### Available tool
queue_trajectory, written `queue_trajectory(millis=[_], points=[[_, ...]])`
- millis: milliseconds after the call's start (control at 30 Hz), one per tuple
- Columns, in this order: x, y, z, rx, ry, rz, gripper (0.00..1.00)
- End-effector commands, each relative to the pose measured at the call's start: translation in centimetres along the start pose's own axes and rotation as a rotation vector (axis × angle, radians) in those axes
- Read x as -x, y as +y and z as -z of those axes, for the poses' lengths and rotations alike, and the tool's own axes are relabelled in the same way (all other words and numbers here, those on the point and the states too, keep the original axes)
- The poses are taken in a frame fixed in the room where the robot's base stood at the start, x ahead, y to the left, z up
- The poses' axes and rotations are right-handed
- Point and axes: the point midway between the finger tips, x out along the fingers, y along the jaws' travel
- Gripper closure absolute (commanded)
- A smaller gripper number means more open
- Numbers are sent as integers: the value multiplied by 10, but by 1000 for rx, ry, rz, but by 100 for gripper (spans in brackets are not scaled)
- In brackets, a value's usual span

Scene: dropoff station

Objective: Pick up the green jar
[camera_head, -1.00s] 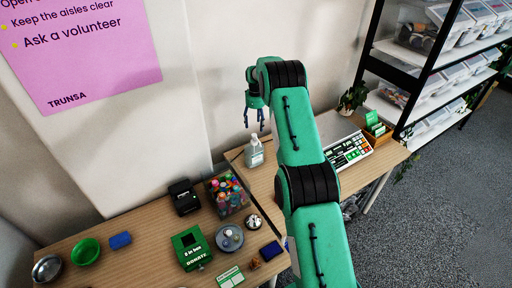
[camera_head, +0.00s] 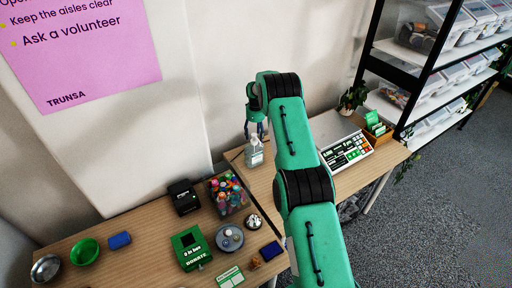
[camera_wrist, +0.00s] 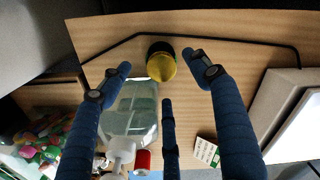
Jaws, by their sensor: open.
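No plainly green jar shows. In the wrist view, a small round container (camera_wrist: 161,66) with a yellow top and a dark edge at its far side stands on the wooden table; its side colour is hard to tell, so I cannot say whether it is the green jar. My gripper (camera_wrist: 160,75) is open, with its blue fingers spread around that container from above and apart from it. In the head view, my gripper (camera_head: 255,130) is above the table by the wall, just behind the clear pump bottle, and the container is hidden there.
The clear pump bottle (camera_wrist: 132,108) stands close beside my left finger, with a red-topped item (camera_wrist: 142,158) near it. A tub of colourful items (camera_head: 227,194) and a green donation box (camera_head: 192,248) are to the left.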

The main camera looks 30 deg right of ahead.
Motion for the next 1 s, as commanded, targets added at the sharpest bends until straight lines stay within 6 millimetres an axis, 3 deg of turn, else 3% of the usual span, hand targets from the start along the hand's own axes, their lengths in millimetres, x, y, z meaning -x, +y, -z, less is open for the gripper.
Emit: queue_trajectory(millis=[367, 800, 1000], points=[[-4, 0, 0, 0, 0, -1, 38], [-45, -1, 2, 0, 0, -1, 38], [-52, -1, 2, 0, 0, 0, 38]])
